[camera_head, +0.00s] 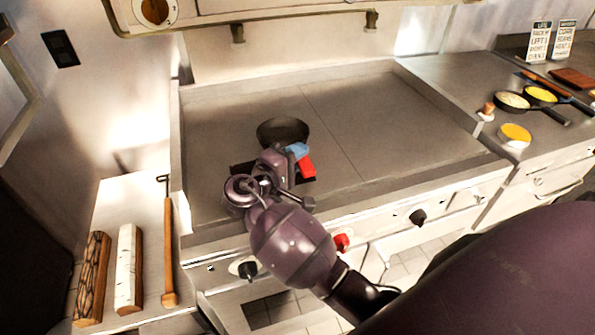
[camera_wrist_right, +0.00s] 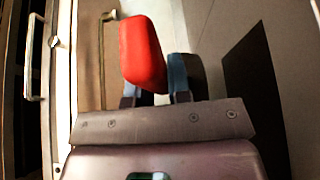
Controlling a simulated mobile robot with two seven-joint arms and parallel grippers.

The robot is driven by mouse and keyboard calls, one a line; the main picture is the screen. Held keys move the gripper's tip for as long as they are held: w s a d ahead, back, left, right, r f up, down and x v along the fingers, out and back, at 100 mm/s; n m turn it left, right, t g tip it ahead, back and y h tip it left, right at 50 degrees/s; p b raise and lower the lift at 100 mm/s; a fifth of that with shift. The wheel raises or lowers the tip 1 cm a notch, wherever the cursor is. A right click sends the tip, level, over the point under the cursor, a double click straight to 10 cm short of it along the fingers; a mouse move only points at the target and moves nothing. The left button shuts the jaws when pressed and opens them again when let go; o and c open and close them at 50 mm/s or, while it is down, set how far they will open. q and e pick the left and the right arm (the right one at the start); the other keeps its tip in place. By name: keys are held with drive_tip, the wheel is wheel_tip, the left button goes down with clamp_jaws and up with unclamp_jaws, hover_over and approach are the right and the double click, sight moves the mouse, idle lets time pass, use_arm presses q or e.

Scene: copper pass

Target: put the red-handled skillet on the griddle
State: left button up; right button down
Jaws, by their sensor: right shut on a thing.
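The dark round skillet (camera_head: 283,130) is over the middle-left part of the griddle (camera_head: 365,125). I cannot tell whether its base touches the surface. Its red handle (camera_head: 306,166) points toward me, and it also shows large in the right wrist view (camera_wrist_right: 142,52). My right gripper (camera_head: 290,155) is shut on the handle, with a blue finger beside the red part; the fingers also show in the right wrist view (camera_wrist_right: 160,88). The gripper and wrist hide part of the handle and the near griddle. My left gripper is not in view.
Two pans, one with yellow food (camera_head: 541,94), and a small bowl (camera_head: 514,135) stand on the right counter. Two logs (camera_head: 128,268) and a wooden-handled tool (camera_head: 169,250) lie on the left counter. The griddle has a raised rim and is otherwise clear.

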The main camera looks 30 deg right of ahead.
drive_tip(key=shift+f+b, duration=0.3)
drive_tip(key=shift+f, duration=2)
drive_tip(key=c, duration=1)
unclamp_jaws()
drive_tip(key=shift+c, duration=0.2)
